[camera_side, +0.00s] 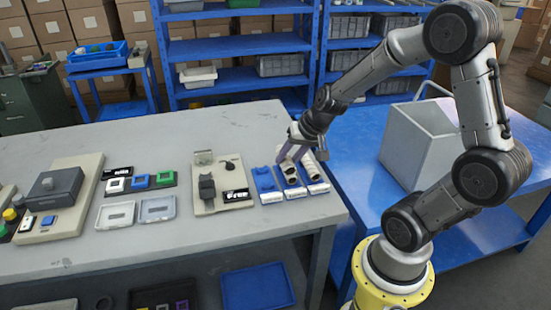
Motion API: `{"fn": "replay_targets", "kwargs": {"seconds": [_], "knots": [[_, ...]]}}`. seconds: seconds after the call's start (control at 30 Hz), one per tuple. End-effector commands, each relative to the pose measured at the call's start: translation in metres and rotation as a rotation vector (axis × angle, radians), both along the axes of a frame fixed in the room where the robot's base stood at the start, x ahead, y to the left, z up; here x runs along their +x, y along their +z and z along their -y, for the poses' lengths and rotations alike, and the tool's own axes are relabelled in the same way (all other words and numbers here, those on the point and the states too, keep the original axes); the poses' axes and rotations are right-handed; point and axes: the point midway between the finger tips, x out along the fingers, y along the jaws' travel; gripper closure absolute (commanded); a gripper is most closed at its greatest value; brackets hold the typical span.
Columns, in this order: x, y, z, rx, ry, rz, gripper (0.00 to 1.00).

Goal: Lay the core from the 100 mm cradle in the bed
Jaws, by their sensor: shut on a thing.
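My gripper (292,153) is low over the back of the cradle row at the right end of the grey table. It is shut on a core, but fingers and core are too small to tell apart. Three cradles stand side by side: a left one (266,186) showing mostly blue, a middle one (295,192) and a right one (317,187). Pale, dark-ended cores (291,179) lie in the middle and right ones. The size labels cannot be read. A beige base plate (210,207) with a dark upright part is left of the cradles; which part is the bed is unclear.
Further left are grey and white trays (157,209), small coloured blocks (139,181) and a beige machine with a dark grey box (55,187). A large grey bin (420,145) stands on the blue table at right. The table's back middle is clear.

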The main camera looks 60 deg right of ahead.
Motion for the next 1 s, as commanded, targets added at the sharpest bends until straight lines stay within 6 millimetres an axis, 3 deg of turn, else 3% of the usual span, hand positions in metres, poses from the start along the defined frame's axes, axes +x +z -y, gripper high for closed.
{"fn": "replay_targets", "kwargs": {"seconds": [0.1,0.3,0.47,0.57,0.67,0.8,1.0], "knots": [[-0.018,0.010,-0.007,-0.001,-0.003,0.004,1.00],[-0.035,0.018,-0.014,-0.001,-0.004,0.002,1.00],[-0.040,0.019,-0.016,-0.001,-0.038,-0.001,1.00],[-0.032,0.028,-0.010,-0.002,-0.077,0.002,1.00],[-0.009,0.047,0.004,-0.003,-0.125,0.003,1.00],[0.037,0.066,0.021,-0.003,-0.162,0.000,1.00],[0.108,0.075,0.032,0.000,-0.177,-0.002,1.00]]}}
